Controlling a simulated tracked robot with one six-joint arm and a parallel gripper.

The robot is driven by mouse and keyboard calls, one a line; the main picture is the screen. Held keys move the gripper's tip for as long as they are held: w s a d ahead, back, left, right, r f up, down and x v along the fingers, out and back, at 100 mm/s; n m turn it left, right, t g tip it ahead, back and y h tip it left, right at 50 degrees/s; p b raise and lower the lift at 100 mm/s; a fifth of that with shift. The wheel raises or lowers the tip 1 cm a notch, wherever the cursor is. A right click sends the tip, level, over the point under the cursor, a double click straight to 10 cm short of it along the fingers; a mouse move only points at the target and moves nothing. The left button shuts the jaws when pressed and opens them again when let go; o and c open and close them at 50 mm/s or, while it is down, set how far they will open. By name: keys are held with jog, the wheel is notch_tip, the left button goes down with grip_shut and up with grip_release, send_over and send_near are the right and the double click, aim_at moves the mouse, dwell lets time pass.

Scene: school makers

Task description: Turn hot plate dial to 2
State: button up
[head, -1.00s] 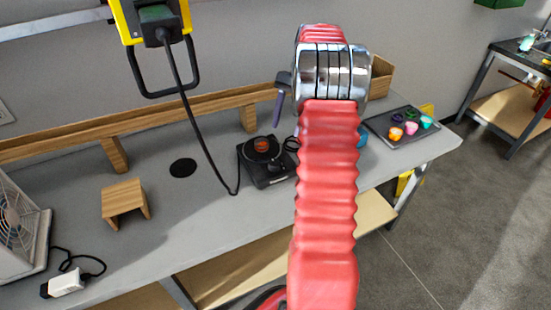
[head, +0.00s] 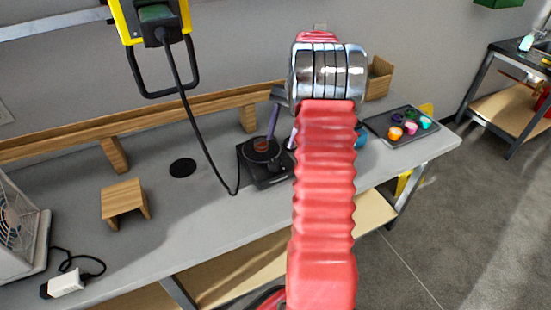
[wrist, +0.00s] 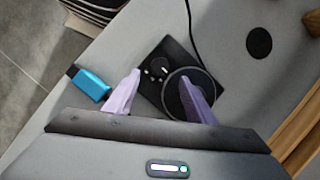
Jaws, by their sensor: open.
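The black hot plate (head: 268,180) sits on the grey workbench, left of my arm, with a round burner that has a small reddish thing on it. In the wrist view the hot plate (wrist: 172,47) lies beyond my fingers. Its dial (wrist: 158,66) is a small dark knob with pale marks around it, close to the left fingertip. My gripper (wrist: 161,84) is open and empty, its two purple fingers apart, the right one overlapping the round burner (wrist: 190,84). In the head view one purple finger (head: 273,119) shows above the hot plate. The dial's setting is too small to read.
A blue object (wrist: 88,83) lies left of the fingers in the wrist view. A dark tray (head: 380,126) with several colored cups stands to the right. A black cable hangs near the hot plate. A wooden stand (head: 123,198) sits to the left.

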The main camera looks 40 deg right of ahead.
aim_at(274, 162)
jog(key=x, duration=0.8)
jog(key=shift+f, duration=0.3)
jog(key=shift+c, duration=0.4)
jog(key=c, duration=1)
jog(key=shift+o, duration=0.2)
